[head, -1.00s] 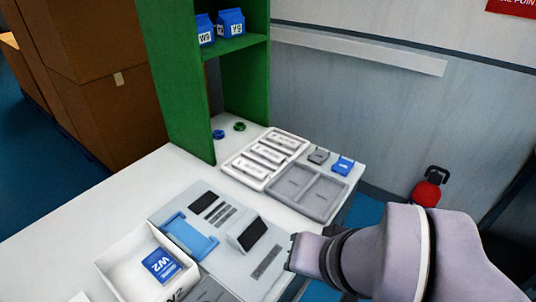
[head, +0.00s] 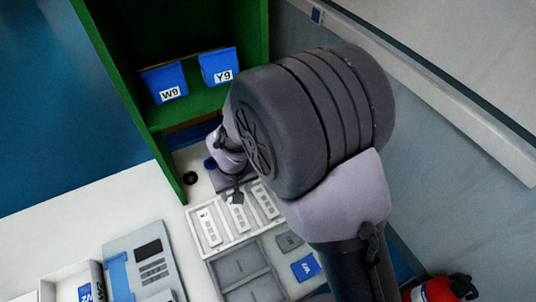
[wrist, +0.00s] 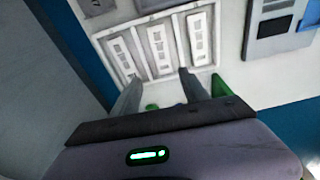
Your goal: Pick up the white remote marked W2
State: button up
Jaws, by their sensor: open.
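Several white remotes stand in a white tray (head: 226,243) on the table. In the head view I see a left remote (head: 210,228), a middle one (head: 238,217) and a right one (head: 266,201). The wrist view shows three too: left (wrist: 124,60), middle (wrist: 160,49) and right (wrist: 200,39). Their markings are too small to read, so I cannot tell which is W2. My gripper (head: 236,196) is above the tray's far side, near the middle remote. In the wrist view my gripper (wrist: 159,84) has its fingers apart with nothing between them.
A green shelf (head: 190,117) with blue cartons marked W9 (head: 165,84) and Y9 (head: 218,66) rises behind the tray. A grey tray (head: 228,288) lies in front. A blue item (head: 305,267) is at right. A white bin (head: 60,275) and grey device (head: 120,245) are left.

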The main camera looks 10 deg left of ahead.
jog(key=b, duration=0.2)
send_near(238, 213)
jog(key=f, duration=0.3)
jog(key=f+b, duration=0.1)
jog(key=f, duration=0.1)
jog(key=w+a+f+b, duration=0.1)
jog(key=f, duration=0.2)
jog(key=shift+w+f, duration=0.1)
jog(key=shift+f, duration=0.2)
jog(key=shift+r, duration=0.1)
jog(key=shift+c, duration=0.2)
grip_shut()
